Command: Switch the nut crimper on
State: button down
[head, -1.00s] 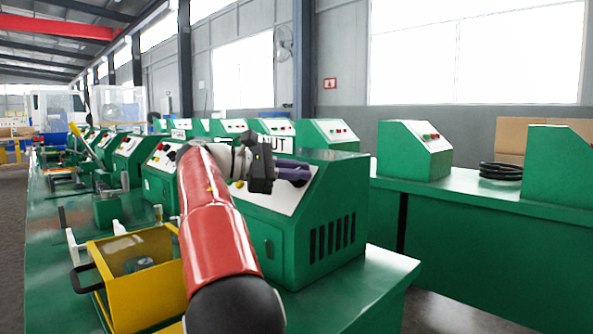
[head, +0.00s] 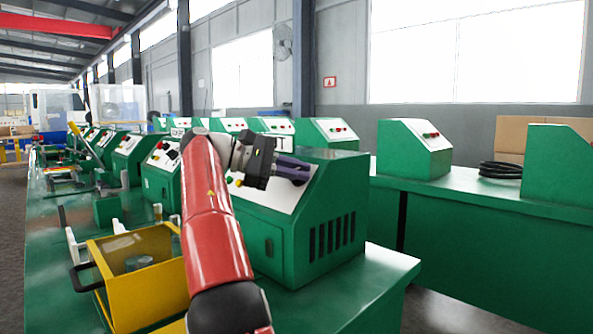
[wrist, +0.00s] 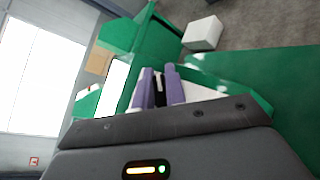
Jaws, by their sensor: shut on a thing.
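The nut crimper (head: 285,225) is the large green box at the front of the bench, with a sloped white control panel (head: 255,198) and a name plate (head: 281,144) on top, partly covered by my arm. My gripper (head: 297,168) is at the upper part of the panel. Its purple fingers are close together around a small dark part, the switch knob (wrist: 160,88), seen between them in the wrist view. The knob's markings and angle are hidden. The white panel also shows beside the fingers in the wrist view (wrist: 200,91).
More green crimpers stand in a row behind to the left. Another bench carries a green box (head: 412,150) and a black coil (head: 500,170). A yellow bin (head: 160,290) stands at the front left. The bench's right front corner is clear.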

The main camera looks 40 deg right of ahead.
jog(key=c, duration=1.4)
grip_release()
jog(key=shift+w+f, duration=0.15)
jog(key=shift+f, duration=0.15)
jog(key=shift+c, duration=0.2)
jog(key=shift+r, duration=0.1)
jog(key=shift+r+n, duration=0.1)
jog(key=shift+n, duration=0.2)
